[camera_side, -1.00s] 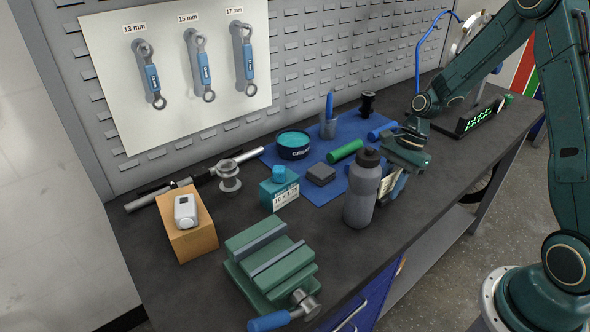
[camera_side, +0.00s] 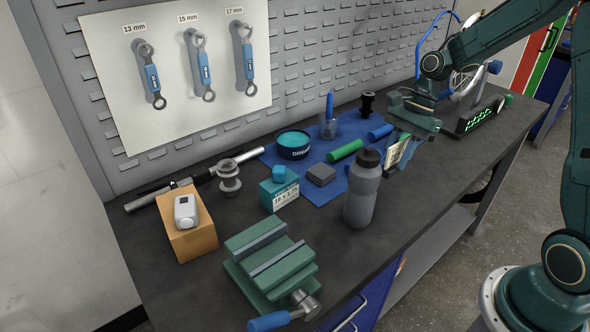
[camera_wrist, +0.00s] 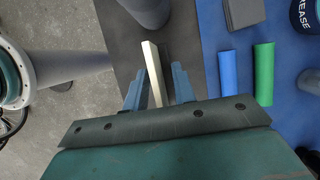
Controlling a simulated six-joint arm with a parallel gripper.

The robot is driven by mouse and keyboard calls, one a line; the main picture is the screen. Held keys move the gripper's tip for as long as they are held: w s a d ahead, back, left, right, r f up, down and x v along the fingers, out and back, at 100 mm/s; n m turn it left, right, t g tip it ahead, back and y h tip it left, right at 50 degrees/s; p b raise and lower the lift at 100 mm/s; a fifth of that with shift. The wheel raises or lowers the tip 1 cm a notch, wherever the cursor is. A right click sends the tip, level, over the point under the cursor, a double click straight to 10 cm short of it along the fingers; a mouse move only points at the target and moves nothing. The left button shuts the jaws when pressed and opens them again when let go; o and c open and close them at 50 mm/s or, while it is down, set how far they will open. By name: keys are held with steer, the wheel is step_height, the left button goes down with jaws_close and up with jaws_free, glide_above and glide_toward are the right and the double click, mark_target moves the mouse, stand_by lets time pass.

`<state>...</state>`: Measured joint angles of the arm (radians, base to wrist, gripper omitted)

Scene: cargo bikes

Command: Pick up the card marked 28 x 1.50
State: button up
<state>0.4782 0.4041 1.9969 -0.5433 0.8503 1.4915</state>
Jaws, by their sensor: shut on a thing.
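My gripper (camera_side: 403,150) is shut on a cream card (camera_side: 394,154) with dark print too small to read. The card is held above the right part of the bench, behind and right of the grey bottle (camera_side: 362,190). In the wrist view, the card (camera_wrist: 154,72) shows its narrow pale edge, slightly tilted, between the two blue fingers of my gripper (camera_wrist: 156,88). A teal box (camera_side: 279,190) with a pale label, seemingly 18 x 1.75, stands on the bench with a blue cube on top.
A green vise (camera_side: 270,262) stands at the front. A blue mat (camera_side: 320,188) bears a grease tin (camera_side: 293,145), a green roll (camera_side: 345,150), a blue roll (camera_side: 380,132) and a grey block (camera_side: 320,174).

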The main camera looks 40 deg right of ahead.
mark_target(401, 142)
step_height(401, 142, up, 12)
steer(key=shift+f, duration=0.2)
stand_by(0.7)
